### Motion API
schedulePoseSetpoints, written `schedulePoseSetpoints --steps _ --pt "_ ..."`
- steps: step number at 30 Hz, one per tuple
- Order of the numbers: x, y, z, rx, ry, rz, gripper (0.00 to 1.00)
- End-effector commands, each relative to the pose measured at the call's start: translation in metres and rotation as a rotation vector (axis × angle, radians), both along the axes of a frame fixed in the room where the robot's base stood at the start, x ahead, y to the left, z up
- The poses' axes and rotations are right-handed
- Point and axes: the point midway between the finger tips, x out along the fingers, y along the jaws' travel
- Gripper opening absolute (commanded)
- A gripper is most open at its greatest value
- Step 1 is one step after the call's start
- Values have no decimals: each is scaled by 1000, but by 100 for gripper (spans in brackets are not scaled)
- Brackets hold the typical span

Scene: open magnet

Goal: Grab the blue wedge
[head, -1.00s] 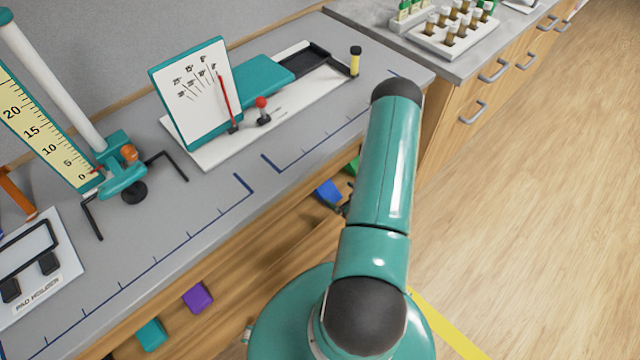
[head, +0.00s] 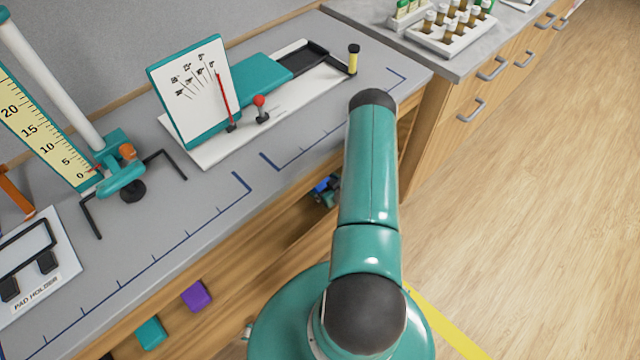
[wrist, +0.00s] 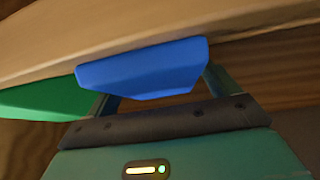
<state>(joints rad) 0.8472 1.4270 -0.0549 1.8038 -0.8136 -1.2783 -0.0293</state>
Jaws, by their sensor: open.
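The blue wedge (wrist: 145,70) fills the upper middle of the wrist view, its long edge along a pale wooden surface. In the head view only a small blue part of it (head: 322,184) shows under the bench edge, beside my gripper. My gripper (wrist: 160,88) is open, with one finger towards each end of the wedge. The fingertips are partly hidden by the wedge, and I cannot tell whether they touch it. In the head view my arm hides most of the gripper.
A green block (wrist: 45,100) sits close left of the wedge in the wrist view. The pale wooden board (wrist: 120,30) runs close along the wedge. A purple block (head: 196,295) and a teal block (head: 151,332) are further along the bench front. The wooden floor at right is clear.

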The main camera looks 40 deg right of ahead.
Motion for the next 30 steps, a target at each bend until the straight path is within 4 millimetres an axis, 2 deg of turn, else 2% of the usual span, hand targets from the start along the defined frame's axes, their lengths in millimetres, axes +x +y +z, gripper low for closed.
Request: schedulePoseSetpoints --steps 1,8,20,23,27,30 --pt "0 0 0 0 0 0 83" --pt "0 0 0 0 0 0 39" --pt "0 0 5 0 -1 0 39" --pt "0 -1 12 -1 -2 0 39" --pt "0 0 32 -2 -2 1 39" --pt "-15 7 52 0 -1 -2 39"
